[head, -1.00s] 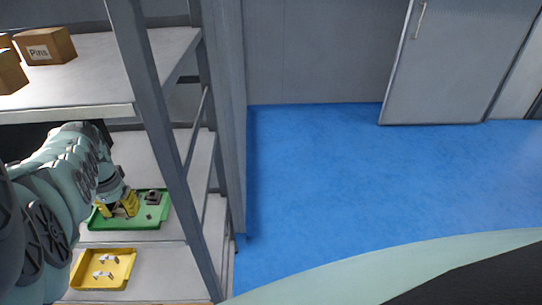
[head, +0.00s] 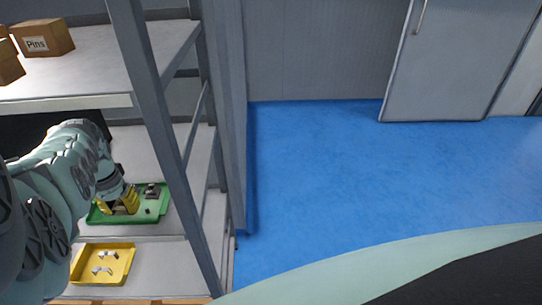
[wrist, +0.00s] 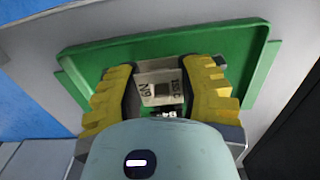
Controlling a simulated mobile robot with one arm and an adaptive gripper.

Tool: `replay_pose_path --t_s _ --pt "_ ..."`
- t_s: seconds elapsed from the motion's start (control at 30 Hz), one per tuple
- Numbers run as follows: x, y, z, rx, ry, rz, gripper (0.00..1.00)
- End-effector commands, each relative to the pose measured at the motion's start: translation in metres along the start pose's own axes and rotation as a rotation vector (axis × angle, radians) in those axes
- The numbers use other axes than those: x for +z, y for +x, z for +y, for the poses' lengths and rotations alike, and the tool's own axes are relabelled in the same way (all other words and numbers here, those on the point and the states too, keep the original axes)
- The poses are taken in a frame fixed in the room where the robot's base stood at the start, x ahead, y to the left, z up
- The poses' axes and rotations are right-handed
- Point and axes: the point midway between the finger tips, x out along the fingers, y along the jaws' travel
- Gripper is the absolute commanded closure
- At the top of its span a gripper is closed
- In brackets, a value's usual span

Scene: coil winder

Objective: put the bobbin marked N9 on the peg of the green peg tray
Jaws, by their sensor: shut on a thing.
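My gripper (wrist: 166,92) is shut on a pale bobbin (wrist: 158,72) between its yellow fingers. The mark N9 shows upside down on the bobbin's face. In the head view my gripper (head: 121,204) is over the left part of the green peg tray (head: 160,214), on a shelf. The green tray (wrist: 262,45) also fills the background of the wrist view. The peg cannot be made out, and I cannot tell whether the bobbin touches the tray or is around a peg.
A dark grey block (head: 152,190) and a small dark piece (head: 148,211) lie on the green tray. A yellow tray (head: 82,274) with two light fittings is in front. A shelf post (head: 165,130) stands close on the right. An upper shelf (head: 110,75) holds boxes, one marked Pins.

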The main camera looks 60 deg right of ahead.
Motion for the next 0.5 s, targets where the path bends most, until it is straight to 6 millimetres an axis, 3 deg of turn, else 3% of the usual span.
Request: replay_pose_path --t_s 0.5 --pt "0.0003 0.01 -0.0007 0.0 -0.002 0.0 0.73"
